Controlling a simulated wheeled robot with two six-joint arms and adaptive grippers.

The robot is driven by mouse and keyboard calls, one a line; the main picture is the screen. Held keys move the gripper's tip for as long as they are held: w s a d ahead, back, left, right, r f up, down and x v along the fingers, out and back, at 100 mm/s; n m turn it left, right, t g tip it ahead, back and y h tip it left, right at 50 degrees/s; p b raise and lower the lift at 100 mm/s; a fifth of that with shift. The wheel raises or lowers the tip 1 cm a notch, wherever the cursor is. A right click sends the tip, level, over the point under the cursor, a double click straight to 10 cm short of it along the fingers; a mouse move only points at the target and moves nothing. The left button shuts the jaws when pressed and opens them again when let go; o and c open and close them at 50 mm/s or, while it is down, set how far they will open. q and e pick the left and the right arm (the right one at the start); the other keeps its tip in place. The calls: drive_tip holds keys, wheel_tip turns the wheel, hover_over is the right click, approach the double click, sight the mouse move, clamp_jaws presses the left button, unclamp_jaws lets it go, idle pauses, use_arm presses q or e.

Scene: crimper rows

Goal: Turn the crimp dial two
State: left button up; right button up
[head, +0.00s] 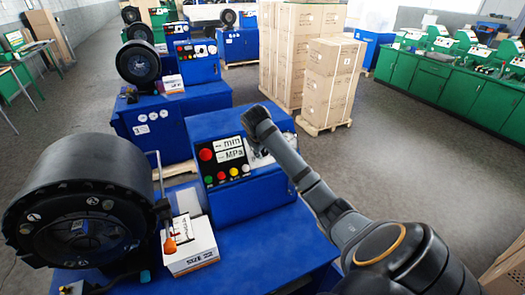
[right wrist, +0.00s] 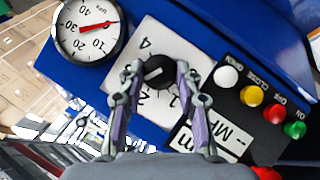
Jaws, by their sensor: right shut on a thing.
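The crimp dial (right wrist: 158,71) is a black round knob on a white plate (right wrist: 185,45) on the blue machine's sloped panel. The digits 4, 2 and 1 show around it; the rest of the scale is hidden by my fingers. A short pale mark shows on the knob, but I cannot tell which digit it points at. My right gripper (head: 262,140) reaches the panel, and its two fingers are shut on the knob from both sides. In the head view my gripper hides the dial. My left gripper is not in view.
A pressure gauge (right wrist: 90,27) with a red needle sits beside the dial. White, yellow, red and green buttons (right wrist: 251,96) line the black panel close by. A black crimper head (head: 80,200) and a white box (head: 190,245) stand at the left. Cartons (head: 332,85) stand behind.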

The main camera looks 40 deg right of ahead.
drive_tip(key=m+y, duration=0.1)
drive_tip(key=m, duration=0.1)
drive_tip(key=m+y, duration=0.2)
drive_tip(key=shift+s+d+m, duration=0.1)
drive_tip(key=shift+d+m, duration=0.2)
drive_tip(key=shift+d, duration=0.05)
drive_tip(key=shift+y, duration=0.4)
drive_tip(key=o, duration=1.1)
drive_tip(key=shift+o, duration=0.2)
drive_tip(key=shift+r, duration=0.3)
drive_tip(key=v, duration=1.1)
drive_tip(key=shift+s, duration=0.25)
